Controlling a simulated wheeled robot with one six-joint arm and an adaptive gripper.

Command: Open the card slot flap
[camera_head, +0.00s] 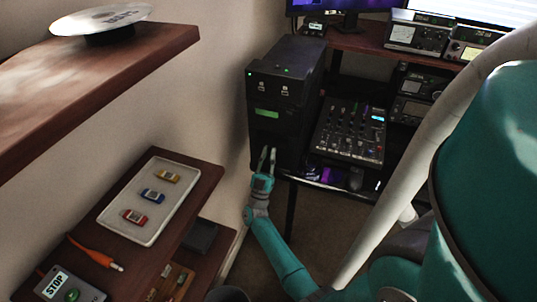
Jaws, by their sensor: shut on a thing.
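A black tower unit (283,100) with a small green display stands at the left end of the desk. My gripper (268,156) is at the lower part of the tower's front face, with its fingers pointing up at it. The fingers are shut on a small part there, which seems to be the card slot flap. The flap is dark and too small to make out, and the fingers partly hide it. I cannot tell how far it stands open.
A mixer (350,132) is right of the tower, with radios (418,36) behind. A higher shelf (100,60) holds a round white disc (100,19). A pale curved tube (425,130) crosses the right side.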

